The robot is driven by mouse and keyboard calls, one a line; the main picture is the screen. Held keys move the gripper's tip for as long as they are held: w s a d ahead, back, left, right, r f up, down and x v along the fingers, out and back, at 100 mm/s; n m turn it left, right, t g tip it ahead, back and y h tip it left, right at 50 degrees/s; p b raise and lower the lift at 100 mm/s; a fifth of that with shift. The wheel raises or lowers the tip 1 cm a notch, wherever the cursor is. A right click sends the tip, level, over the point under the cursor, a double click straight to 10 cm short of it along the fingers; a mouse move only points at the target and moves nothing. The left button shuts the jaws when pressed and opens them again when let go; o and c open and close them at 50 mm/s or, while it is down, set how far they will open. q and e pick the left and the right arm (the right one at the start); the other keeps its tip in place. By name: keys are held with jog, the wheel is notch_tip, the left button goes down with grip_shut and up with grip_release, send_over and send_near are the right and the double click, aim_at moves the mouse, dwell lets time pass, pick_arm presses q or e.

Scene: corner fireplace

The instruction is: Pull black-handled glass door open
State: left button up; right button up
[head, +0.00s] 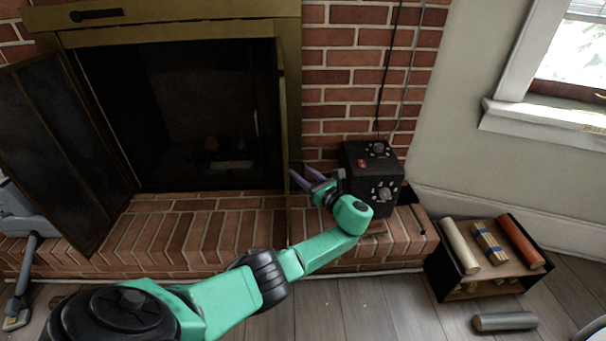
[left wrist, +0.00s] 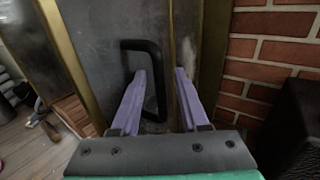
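The right glass door (head: 284,150) of the fireplace stands swung out, seen nearly edge-on in the head view. In the left wrist view its dark pane (left wrist: 105,50) carries a black bracket-shaped handle (left wrist: 160,85). My left gripper (head: 304,178) is just right of this door, low down. In the left wrist view its two purple fingers (left wrist: 161,72) are spread apart, with the handle's long bar between them. I cannot tell whether either finger touches the bar. The other door (head: 62,150) is swung open at the left. My right gripper is not in view.
A black box with knobs (head: 372,178) stands on the brick hearth (head: 190,235), close to the right of my left gripper. A low shelf with rolls (head: 485,255) stands on the floor at the right, with a grey roll (head: 504,322) before it. A brick wall (left wrist: 275,55) is close by.

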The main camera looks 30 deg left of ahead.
pick_arm(q)
jog(key=p+v, duration=0.2)
jog(key=v, duration=1.2)
jog(key=shift+d, duration=0.3)
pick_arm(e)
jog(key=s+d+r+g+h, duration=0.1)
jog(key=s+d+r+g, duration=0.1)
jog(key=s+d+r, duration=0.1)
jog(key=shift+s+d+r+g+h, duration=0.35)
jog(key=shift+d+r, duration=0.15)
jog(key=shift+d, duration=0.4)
pick_arm(q)
jog(key=shift+s, duration=0.1)
